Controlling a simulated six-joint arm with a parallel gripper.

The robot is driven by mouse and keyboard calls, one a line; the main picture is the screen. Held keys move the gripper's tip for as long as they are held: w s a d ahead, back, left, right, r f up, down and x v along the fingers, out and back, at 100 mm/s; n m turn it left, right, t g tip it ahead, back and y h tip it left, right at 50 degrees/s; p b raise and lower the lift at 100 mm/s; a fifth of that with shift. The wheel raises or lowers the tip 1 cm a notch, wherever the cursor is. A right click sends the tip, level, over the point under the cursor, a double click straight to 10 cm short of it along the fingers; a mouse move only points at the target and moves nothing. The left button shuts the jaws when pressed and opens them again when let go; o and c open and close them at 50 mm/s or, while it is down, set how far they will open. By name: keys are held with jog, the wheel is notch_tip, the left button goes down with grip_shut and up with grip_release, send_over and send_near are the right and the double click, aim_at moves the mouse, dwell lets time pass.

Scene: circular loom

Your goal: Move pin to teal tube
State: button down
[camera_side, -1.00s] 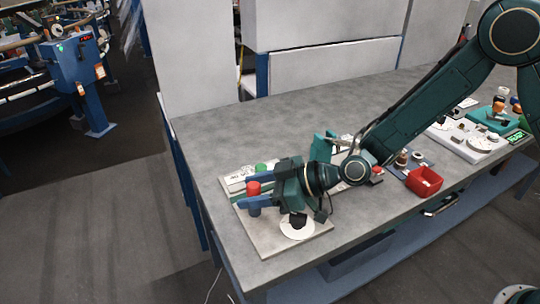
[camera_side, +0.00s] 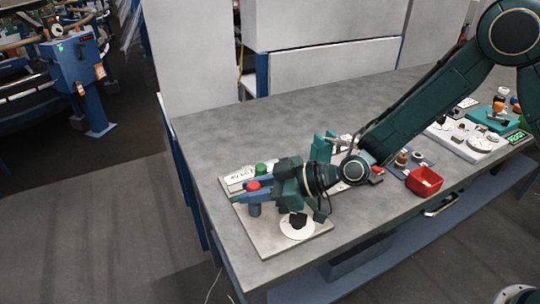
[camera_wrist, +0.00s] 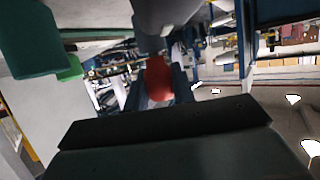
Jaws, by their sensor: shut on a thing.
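The red pin (camera_side: 253,186) stands above a blue tube (camera_side: 254,210) on the board at the table's near left. My gripper (camera_side: 253,190) lies level, reaching in from the right, with its blue fingers shut on the pin. The pin also shows in the wrist view (camera_wrist: 158,80), between the fingers. A green-topped piece (camera_side: 261,169) stands just behind it. The green piece also shows in the wrist view (camera_wrist: 70,68). A teal shape (camera_wrist: 28,40) fills the upper left there; I cannot tell whether it is the teal tube. The pin's lower end is hidden.
The pale board (camera_side: 265,238) bears a white disc (camera_side: 299,228) with a dark piece on it, below my gripper. A teal upright piece (camera_side: 322,147) stands behind my wrist. A red bin (camera_side: 424,181) is to the right. The table's back left is clear.

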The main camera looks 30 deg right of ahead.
jog(key=shift+r, duration=0.65)
jog(key=shift+r, duration=2.05)
jog(key=shift+w+d+r+m+t+h, duration=0.1)
jog(key=shift+d+r+m+t+h, duration=0.25)
jog(key=shift+d+m+t, duration=0.2)
jog(key=d+r+m+t+h, duration=0.3)
jog(key=d+r+m+h, duration=0.1)
jog(key=d+r+m, duration=0.1)
jog(key=shift+w+d+r+h, duration=0.35)
jog(key=shift+d+r, duration=0.1)
jog(key=shift+d, duration=0.8)
jog(key=shift+f, duration=0.15)
notch_tip(320, 180, down, 7)
jog(key=shift+r, duration=0.2)
jog(key=shift+f, duration=1.3)
